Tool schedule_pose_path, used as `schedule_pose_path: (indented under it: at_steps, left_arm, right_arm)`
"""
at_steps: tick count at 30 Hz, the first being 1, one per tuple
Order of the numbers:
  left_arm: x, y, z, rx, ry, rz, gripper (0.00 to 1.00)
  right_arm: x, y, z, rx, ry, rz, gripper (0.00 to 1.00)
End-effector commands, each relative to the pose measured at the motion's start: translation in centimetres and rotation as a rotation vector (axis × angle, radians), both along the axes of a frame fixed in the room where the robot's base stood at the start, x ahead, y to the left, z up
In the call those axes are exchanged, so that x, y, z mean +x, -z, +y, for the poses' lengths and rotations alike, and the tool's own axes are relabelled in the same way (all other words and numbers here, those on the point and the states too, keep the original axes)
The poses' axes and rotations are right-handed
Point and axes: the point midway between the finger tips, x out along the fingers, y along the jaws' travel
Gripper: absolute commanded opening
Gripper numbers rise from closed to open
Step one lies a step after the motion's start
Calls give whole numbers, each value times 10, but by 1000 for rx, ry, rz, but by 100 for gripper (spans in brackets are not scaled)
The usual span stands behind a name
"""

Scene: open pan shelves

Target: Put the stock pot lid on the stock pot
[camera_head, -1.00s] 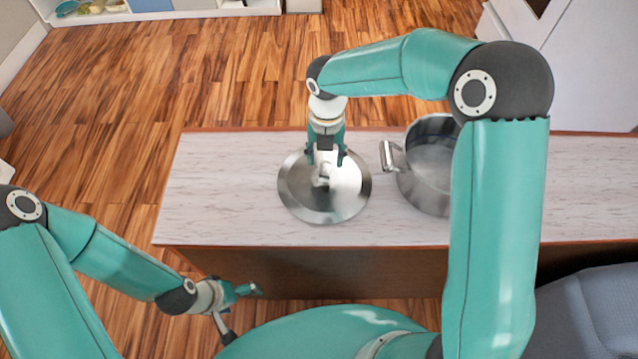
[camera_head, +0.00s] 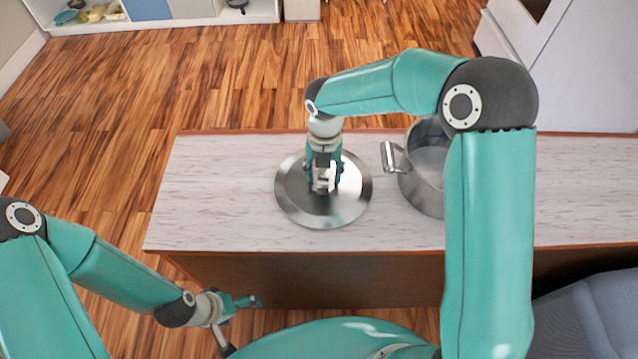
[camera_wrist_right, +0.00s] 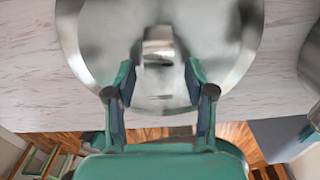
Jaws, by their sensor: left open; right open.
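The stock pot lid (camera_head: 298,205) is a round, shiny steel disc on the white marbled counter, with a strap handle at its middle. It also shows in the right wrist view (camera_wrist_right: 105,45). My right gripper (camera_head: 323,188) is over the lid at the handle. In the right wrist view its two fingers (camera_wrist_right: 160,78) are open, one on each side of the handle (camera_wrist_right: 158,45), apart from it. The stock pot (camera_head: 420,175) is open-topped steel, right of the lid; my right arm hides part of it. My left gripper (camera_head: 240,318) is open and empty, low in front of the counter.
The counter (camera_head: 215,190) is bare left of the lid. The pot's side handle (camera_head: 389,157) points toward the lid. A low white shelf (camera_head: 180,18) stands at the far back, and a grey cushioned seat (camera_head: 590,310) is at the right front.

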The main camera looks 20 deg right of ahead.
Motion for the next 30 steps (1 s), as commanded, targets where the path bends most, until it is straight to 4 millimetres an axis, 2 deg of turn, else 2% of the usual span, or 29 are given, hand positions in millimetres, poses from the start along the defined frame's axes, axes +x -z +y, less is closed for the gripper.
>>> schedule_pose_path:
  at_steps: [27, 28, 30]
  left_arm:
    - [0, -7, 0, 0, 0, 0, 87]
    - [0, -7, 0, 0, 0, 0, 87]
    - [0, -6, 0, 0, 0, 0, 87]
  right_arm:
    - [0, 0, 0, 0, 0, 0, 54]
    - [0, 0, 0, 0, 0, 0, 52]
    - [0, 0, 0, 0, 0, 0, 41]
